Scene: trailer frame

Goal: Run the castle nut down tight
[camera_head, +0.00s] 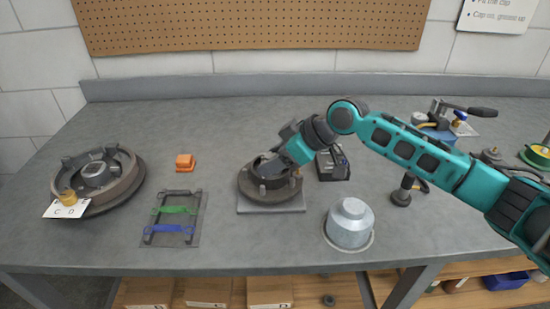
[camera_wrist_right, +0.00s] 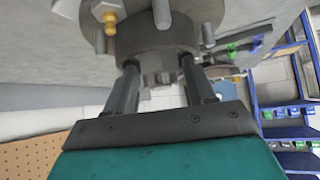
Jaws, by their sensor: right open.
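The dark round hub (camera_head: 262,190) sits on a grey base plate (camera_head: 285,208) in the middle of the bench, with studs on its face. My right gripper (camera_head: 273,166) reaches down to the hub's centre from the upper right and hides most of it in the head view. In the right wrist view the hub (camera_wrist_right: 150,38) fills the top, and the grey notched castle nut (camera_wrist_right: 160,77) shows at its centre. The two fingers of my right gripper (camera_wrist_right: 160,68) are apart, one on each side of the nut; I cannot tell if they touch it. My left gripper is not in view.
A silver cap (camera_head: 349,225) stands right of the hub, near the front edge. A dark box (camera_head: 332,165) is close behind it. A tool mat (camera_head: 174,218), an orange block (camera_head: 185,162) and a wheel drum (camera_head: 124,185) lie left. The bench between hub and mat is clear.

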